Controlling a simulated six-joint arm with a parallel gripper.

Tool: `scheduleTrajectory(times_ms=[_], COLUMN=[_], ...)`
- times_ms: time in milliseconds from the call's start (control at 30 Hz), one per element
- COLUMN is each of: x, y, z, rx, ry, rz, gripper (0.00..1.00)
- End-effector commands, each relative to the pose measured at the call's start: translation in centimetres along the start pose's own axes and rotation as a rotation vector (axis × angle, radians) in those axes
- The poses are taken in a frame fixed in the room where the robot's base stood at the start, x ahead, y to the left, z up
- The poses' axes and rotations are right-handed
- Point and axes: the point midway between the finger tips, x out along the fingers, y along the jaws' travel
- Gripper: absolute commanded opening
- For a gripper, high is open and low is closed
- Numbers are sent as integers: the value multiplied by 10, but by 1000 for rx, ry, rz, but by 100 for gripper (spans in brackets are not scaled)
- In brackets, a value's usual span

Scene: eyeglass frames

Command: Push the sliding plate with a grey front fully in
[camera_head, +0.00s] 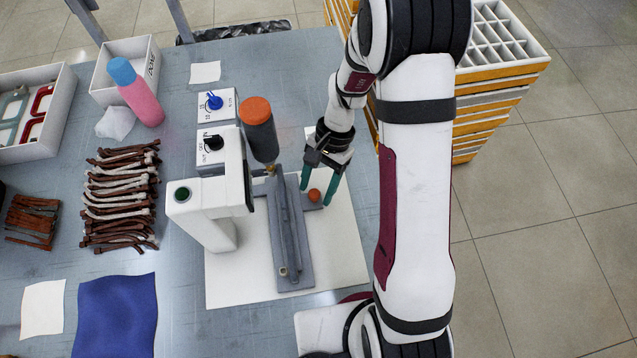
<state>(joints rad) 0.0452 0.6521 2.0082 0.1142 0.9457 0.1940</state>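A long grey metal fixture (287,238) lies on a white base sheet (335,255) beside a white machine (215,205). A short grey plate (307,204) sticks out from the fixture's right side and has a small orange ball knob (314,195) at it. I take this plate as the sliding plate; its front face and how far it sits in cannot be made out. My gripper (316,196) points down with its teal fingers apart, one on each side of the knob. Gaps show between the fingers and the knob; contact cannot be told.
A dark bottle with an orange cap (257,112) stands behind the fixture. Control boxes with a blue knob (214,102) and a black knob (213,142) are at its left. Brown and white frame parts (120,195) lie further left. An orange-edged tray stack (500,75) stands right.

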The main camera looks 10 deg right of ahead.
Motion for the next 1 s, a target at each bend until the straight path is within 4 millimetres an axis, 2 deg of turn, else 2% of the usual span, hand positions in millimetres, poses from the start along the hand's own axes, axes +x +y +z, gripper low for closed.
scheduleTrajectory(times_ms=[167, 267, 500, 600, 700, 833, 1000], x=[-4, -20, -95, -123, -143, -156, -158], y=[0, -1, -1, 0, 0, 0, 0], z=[0, -1, -1, -1, -1, 0, 0], rx=[0, -1, 0, 0, 0, -1, 0], ry=[0, 3, 5, 5, 4, 2, 0], rz=[-1, -3, -4, -3, -2, 0, 0], gripper=[61, 61, 61, 61, 61, 61, 61])
